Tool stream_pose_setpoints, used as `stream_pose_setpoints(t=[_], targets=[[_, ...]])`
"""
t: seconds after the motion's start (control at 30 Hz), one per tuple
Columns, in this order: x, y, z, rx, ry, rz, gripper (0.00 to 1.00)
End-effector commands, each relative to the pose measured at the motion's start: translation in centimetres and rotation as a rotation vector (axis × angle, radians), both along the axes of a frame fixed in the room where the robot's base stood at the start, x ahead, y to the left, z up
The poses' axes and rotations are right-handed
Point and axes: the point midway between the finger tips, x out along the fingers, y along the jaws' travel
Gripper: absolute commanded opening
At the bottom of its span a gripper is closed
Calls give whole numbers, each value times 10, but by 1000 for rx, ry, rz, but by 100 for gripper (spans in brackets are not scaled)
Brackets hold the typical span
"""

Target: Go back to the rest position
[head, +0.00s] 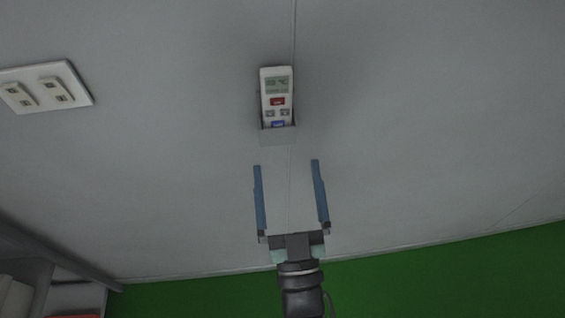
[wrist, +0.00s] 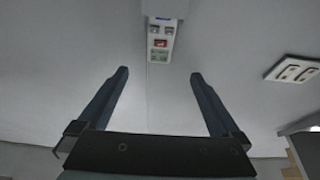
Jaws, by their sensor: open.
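My gripper (head: 286,163) is open and empty, with its two blue fingers spread apart. In the head view it is below a white remote control (head: 277,95) and clear of it. The remote has a small screen and red and blue buttons, and it sits in a grey holder (head: 278,134) on the grey wall. In the wrist view my gripper (wrist: 157,75) shows both fingers apart with nothing between them. The remote (wrist: 160,45) is at the top there, beyond the fingertips.
A white wall plate with two switches or sockets (head: 45,87) is at the left in the head view. A green surface (head: 450,270) runs along the bottom. Shelf-like furniture (head: 50,265) stands at the lower left. The wall (head: 430,130) right of the remote is bare.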

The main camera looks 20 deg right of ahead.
Motion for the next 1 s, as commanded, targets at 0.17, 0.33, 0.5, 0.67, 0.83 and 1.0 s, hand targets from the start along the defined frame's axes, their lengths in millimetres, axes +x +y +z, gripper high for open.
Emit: stream_pose_setpoints(t=[0.17, 0.33, 0.5, 0.67, 0.83, 1.0], targets=[[0, 0, 0, 0, 0, 0, 100], [14, 2, 23, -7, -25, 9, 100], [55, 16, 116, -23, -114, 47, 100], [72, 46, 236, -34, -217, 107, 100], [50, 87, 351, -43, -321, 184, 100], [13, 117, 421, -53, -390, 247, 100]])
